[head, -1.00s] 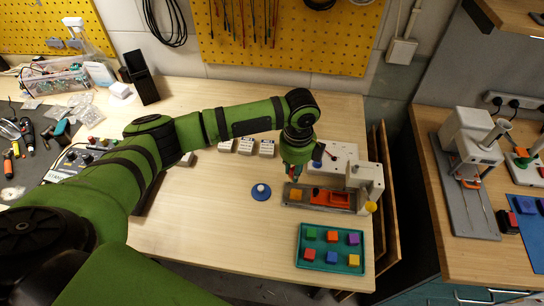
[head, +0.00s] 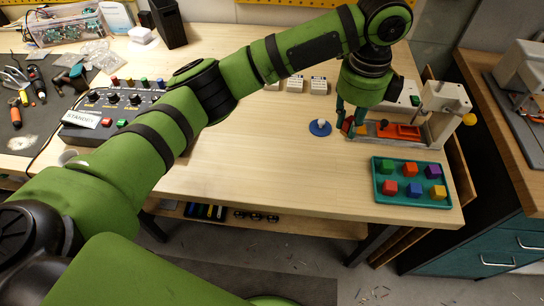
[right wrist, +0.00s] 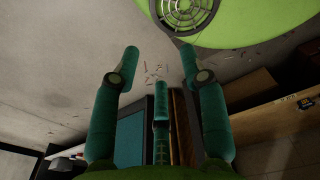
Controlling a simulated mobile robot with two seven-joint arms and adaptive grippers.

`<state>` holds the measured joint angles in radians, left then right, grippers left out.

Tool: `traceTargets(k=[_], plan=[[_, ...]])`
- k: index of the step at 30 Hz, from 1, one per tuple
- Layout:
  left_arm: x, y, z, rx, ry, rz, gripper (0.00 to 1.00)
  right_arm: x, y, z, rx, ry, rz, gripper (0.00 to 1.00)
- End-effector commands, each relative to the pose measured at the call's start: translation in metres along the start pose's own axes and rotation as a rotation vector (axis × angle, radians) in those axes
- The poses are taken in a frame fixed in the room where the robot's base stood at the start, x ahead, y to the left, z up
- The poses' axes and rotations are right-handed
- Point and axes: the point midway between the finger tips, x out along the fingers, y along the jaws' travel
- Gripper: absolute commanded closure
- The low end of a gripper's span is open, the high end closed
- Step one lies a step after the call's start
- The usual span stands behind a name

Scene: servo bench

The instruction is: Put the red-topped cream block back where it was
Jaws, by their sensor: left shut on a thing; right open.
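My left gripper (head: 349,119) points down at the left end of the grey bench fixture (head: 424,140). It is shut on a block whose red part (head: 347,125) shows between the fingers. I take this for the red-topped cream block; its cream part is hidden by the fingers. I cannot tell whether it touches the fixture or the table. An orange piece (head: 362,129) shows just right of the fingers. My right gripper (right wrist: 160,65) is open and empty in the right wrist view, over the floor and away from the work.
A blue disc with a white knob (head: 320,127) lies left of the gripper. A teal tray (head: 412,201) of coloured cubes stands in front of the fixture. Several white labelled blocks (head: 295,83) stand behind. A control box (head: 120,108) is at left. The middle table is clear.

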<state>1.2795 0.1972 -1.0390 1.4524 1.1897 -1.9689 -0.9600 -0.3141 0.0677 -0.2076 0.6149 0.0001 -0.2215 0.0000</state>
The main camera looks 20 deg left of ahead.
Motion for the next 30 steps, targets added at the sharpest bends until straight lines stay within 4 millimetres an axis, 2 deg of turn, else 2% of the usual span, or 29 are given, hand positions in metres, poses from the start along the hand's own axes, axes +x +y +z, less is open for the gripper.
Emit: traceTargets(k=[2,6,12,16,23,30], plan=[[0.003,0.004,0.005,-0.002,-0.002,0.002,1.00,0.000,0.010,-0.006,0.000,0.008,0.013,0.56],[0.016,0.020,0.028,-0.004,-0.003,0.006,1.00,-0.010,0.018,-0.016,0.004,0.023,0.023,0.56],[0.043,0.046,0.066,-0.005,-0.003,0.005,1.00,-0.023,0.021,-0.019,0.004,0.027,0.027,0.56],[0.057,0.059,0.084,-0.002,-0.002,0.005,1.00,-0.028,0.020,-0.018,0.004,0.026,0.026,0.56],[0.072,0.066,0.095,0.001,-0.001,0.002,1.00,-0.032,0.015,-0.014,0.002,0.019,0.019,0.56],[0.103,0.067,0.095,0.002,-0.001,0.003,1.00,-0.041,0.008,-0.015,0.002,0.018,0.010,0.56]])
